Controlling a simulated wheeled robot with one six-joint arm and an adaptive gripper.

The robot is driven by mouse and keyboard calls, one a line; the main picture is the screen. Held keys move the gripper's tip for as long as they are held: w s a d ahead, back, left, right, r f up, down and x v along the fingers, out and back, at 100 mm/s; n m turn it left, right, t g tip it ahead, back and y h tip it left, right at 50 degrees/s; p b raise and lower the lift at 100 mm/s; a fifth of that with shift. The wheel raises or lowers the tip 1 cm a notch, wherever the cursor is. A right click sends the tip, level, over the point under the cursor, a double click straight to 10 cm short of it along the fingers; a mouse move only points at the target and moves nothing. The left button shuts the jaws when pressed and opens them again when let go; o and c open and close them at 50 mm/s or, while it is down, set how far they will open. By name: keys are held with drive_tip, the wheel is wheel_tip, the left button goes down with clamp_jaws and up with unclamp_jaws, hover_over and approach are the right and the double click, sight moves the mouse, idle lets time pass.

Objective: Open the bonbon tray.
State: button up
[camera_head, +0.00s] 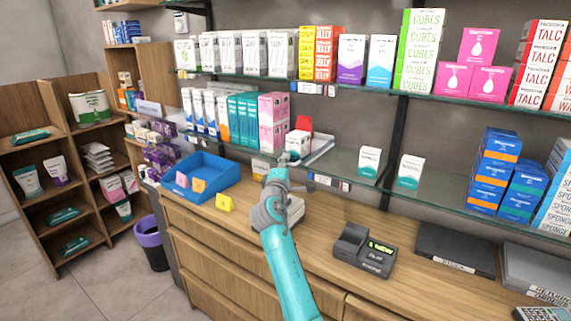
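My teal arm reaches up from the bottom over the wooden counter. My gripper (289,158) is small and partly hidden by my own wrist, at the front edge of the lower glass shelf. I cannot tell whether it is open or shut. Just behind it on the shelf is a pale, shallow tray-like thing (320,148), with a white box (298,143) and a red piece (304,123) beside it. A blue open-topped bin (222,172) stands on the counter to the left. No label shows which of these is the bonbon tray.
A yellow block (225,202) sits before the blue bin. A dark card terminal (362,252) and a dark flat case (455,250) stand to the right. Boxes fill the glass shelves; small boxes (369,163) stand right of my gripper. A purple-rimmed bin (151,240) stands on the floor.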

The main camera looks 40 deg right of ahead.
clamp_jaws()
drive_tip(key=s+a, duration=0.3)
drive_tip(key=a, duration=0.6)
drive_tip(key=s+a, duration=0.4)
drive_tip(key=a, duration=0.6)
drive_tip(key=shift+a, duration=0.3)
drive_tip(key=shift+f, duration=0.1)
unclamp_jaws()
drive_tip(key=shift+s+a, duration=0.1)
drive_tip(key=shift+a, duration=0.05)
drive_tip(key=v, duration=1.2)
